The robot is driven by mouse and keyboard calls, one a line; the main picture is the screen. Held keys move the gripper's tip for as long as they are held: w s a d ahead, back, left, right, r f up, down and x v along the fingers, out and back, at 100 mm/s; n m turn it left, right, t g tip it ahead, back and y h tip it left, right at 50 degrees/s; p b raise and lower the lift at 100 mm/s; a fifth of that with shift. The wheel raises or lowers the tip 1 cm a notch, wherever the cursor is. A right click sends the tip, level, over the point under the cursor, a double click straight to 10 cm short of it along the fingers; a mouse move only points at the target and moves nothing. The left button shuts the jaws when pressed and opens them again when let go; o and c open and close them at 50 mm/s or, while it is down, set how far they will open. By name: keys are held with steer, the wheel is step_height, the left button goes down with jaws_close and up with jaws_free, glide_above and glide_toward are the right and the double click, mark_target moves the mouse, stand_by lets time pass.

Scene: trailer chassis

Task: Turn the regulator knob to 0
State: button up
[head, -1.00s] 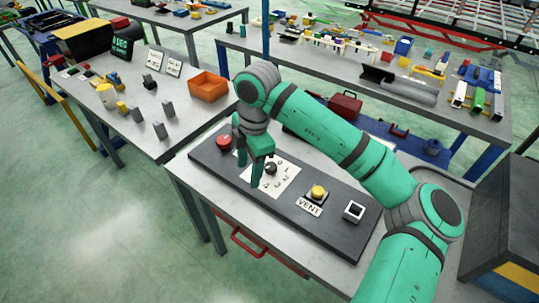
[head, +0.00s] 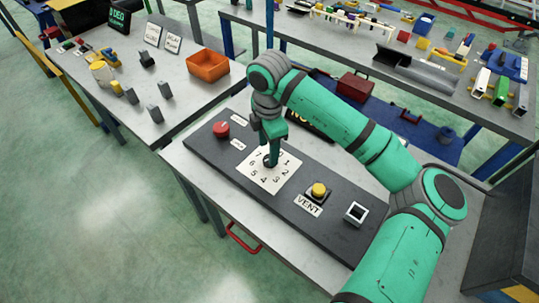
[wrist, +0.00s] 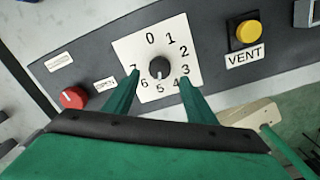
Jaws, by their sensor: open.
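The regulator knob (wrist: 159,67) is a small round black knob in the middle of a white dial plate (wrist: 137,48) numbered 0 to 7. In the wrist view, 0 is at the top, slightly left of the knob. A pale mark seems to show on the knob's lower side, towards 5, but it is small. My gripper (wrist: 160,76) is open, with one green finger on each side of the knob and a gap to it. In the head view my gripper (head: 270,158) points down over the dial and largely hides the knob.
An orange bin (head: 208,66) stands on the table behind.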

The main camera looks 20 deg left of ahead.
steer(key=shift+w+d+f, duration=0.1)
steer(key=shift+w+f, duration=0.05)
steer(key=shift+f, duration=1)
steer(key=shift+w+d+f, duration=0.1)
steer(key=shift+f, duration=1)
steer(key=c, duration=1)
